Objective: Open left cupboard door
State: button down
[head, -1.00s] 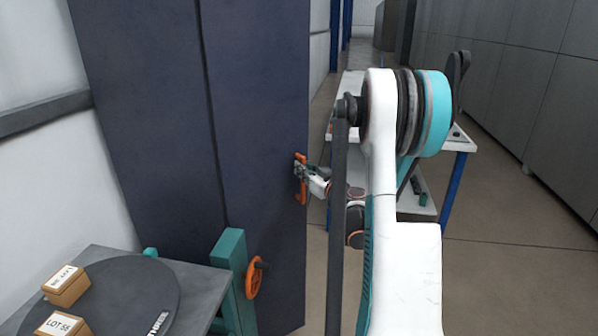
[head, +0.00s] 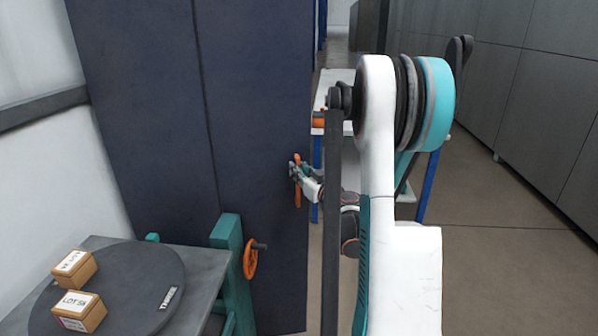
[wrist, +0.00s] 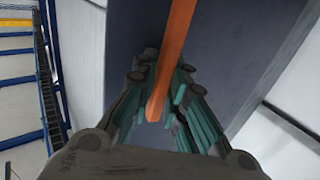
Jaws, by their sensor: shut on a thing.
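The tall dark blue cupboard (head: 150,120) stands left of centre in the head view, with a vertical seam between two dark panels. An upright orange handle (head: 297,196) sits near the right edge of the right-hand panel (head: 255,120). My gripper (head: 296,170) is shut on this handle. In the wrist view the orange handle (wrist: 176,50) runs between the teal fingers of my gripper (wrist: 163,90), with the dark panel (wrist: 225,50) behind. I cannot tell from these views whether a gap has opened at the door.
A grey table (head: 205,268) with a dark round turntable (head: 150,290) and two small boxes (head: 80,310) stands at front left. Beside it are a teal post (head: 228,245) and an orange handwheel (head: 250,262). A white bench with blue legs (head: 428,190) stands behind my arm. Floor at right is clear.

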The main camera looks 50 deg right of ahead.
jog(key=c, duration=1.6)
grip_release()
jog(key=shift+a, duration=0.1)
jog(key=shift+c, duration=0.2)
jog(key=v, duration=1.2)
